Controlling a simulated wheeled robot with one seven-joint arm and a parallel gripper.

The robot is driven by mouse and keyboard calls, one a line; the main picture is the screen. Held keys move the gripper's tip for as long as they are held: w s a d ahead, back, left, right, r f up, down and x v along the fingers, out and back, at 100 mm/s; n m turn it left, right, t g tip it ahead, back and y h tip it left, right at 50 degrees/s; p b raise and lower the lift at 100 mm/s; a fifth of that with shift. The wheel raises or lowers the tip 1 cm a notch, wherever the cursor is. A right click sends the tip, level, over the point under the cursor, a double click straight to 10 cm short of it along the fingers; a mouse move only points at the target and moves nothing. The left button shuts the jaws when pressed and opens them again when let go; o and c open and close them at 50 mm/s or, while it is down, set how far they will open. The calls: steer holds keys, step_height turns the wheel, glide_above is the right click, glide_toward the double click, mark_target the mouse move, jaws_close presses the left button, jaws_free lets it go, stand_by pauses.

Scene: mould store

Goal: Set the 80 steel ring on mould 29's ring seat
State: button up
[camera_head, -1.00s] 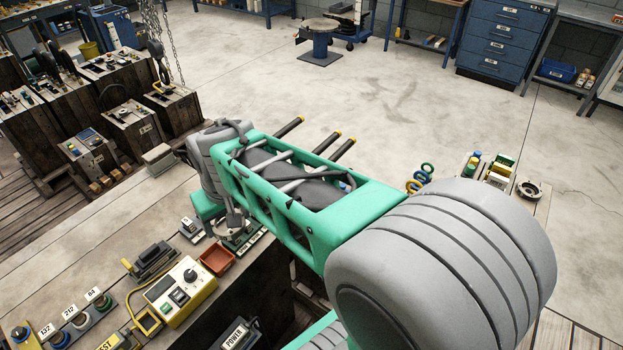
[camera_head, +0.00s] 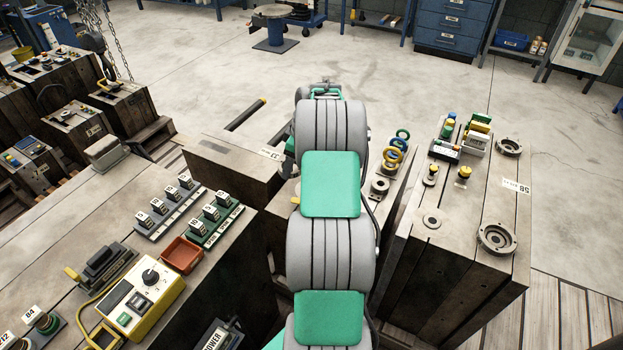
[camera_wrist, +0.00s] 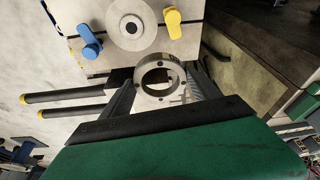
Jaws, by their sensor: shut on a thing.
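In the wrist view a grey steel ring (camera_wrist: 141,83) with small dark holes in its face is held between the fingers of my gripper (camera_wrist: 161,88), which is shut on it. The ring is apart from that hole in the picture; the gap cannot be judged.
A blue clamp (camera_wrist: 90,42) and a yellow clamp (camera_wrist: 173,22) flank the plate. Dark rods (camera_wrist: 66,96) with yellow ends stick out beside the mould. A block labelled 58 (camera_head: 455,235) stands right of my arm. A bench with a yellow control box (camera_head: 140,300) is at left.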

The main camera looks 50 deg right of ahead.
steer(key=shift+n, duration=0.3)
steer(key=s+d+f, duration=0.1)
steer(key=d, duration=0.1)
steer(key=s+d+f, duration=0.1)
steer(key=d+f, duration=0.1)
steer(key=d+f+b, duration=0.1)
steer(key=f, duration=0.1)
steer(key=shift+s+d, duration=0.4)
steer(key=shift+f+b, duration=1.3)
steer(key=shift+f, duration=1.15)
steer(key=shift+s, duration=0.15)
steer(key=shift+f+b, duration=0.3)
steer(key=shift+b, duration=0.1)
steer(key=shift+f, duration=0.2)
steer(key=shift+f+b, duration=0.25)
steer(key=shift+b, duration=0.2)
steer(key=o, duration=1.9)
